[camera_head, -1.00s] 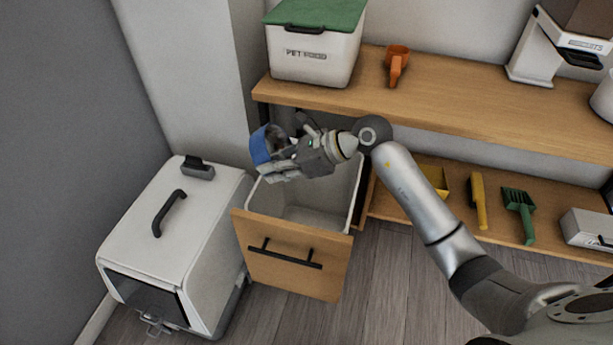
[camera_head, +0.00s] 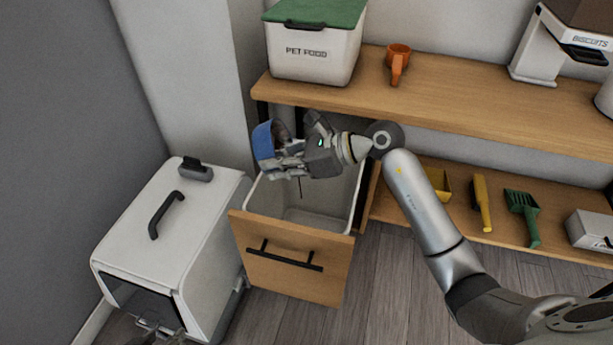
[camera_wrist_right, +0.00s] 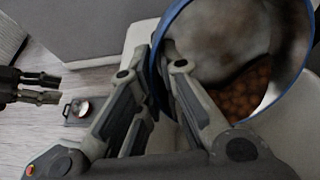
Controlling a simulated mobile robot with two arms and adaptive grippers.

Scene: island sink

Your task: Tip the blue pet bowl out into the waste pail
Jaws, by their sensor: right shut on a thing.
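The blue pet bowl (camera_head: 263,146) is tilted above the back left part of the waste pail. My right gripper (camera_head: 279,168) is shut on its rim. In the right wrist view, the bowl's blue rim (camera_wrist_right: 157,75) and brown kibble (camera_wrist_right: 240,97) inside it show past the gripper fingers (camera_wrist_right: 160,95). The pale waste pail (camera_head: 259,197) stands in a pulled-out drawer with a wooden front (camera_head: 285,280). The part of the pail I see inside looks empty. My left gripper (camera_wrist_right: 38,88) appears at the left edge of the right wrist view; its opening is unclear.
A white pet carrier (camera_head: 165,225) stands left of the drawer. A wooden shelf (camera_head: 450,95) above holds a pet food box (camera_head: 312,52) and an orange scoop (camera_head: 398,63). Yellow and green tools (camera_head: 522,215) lie on the lower shelf. Floor in front is clear.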

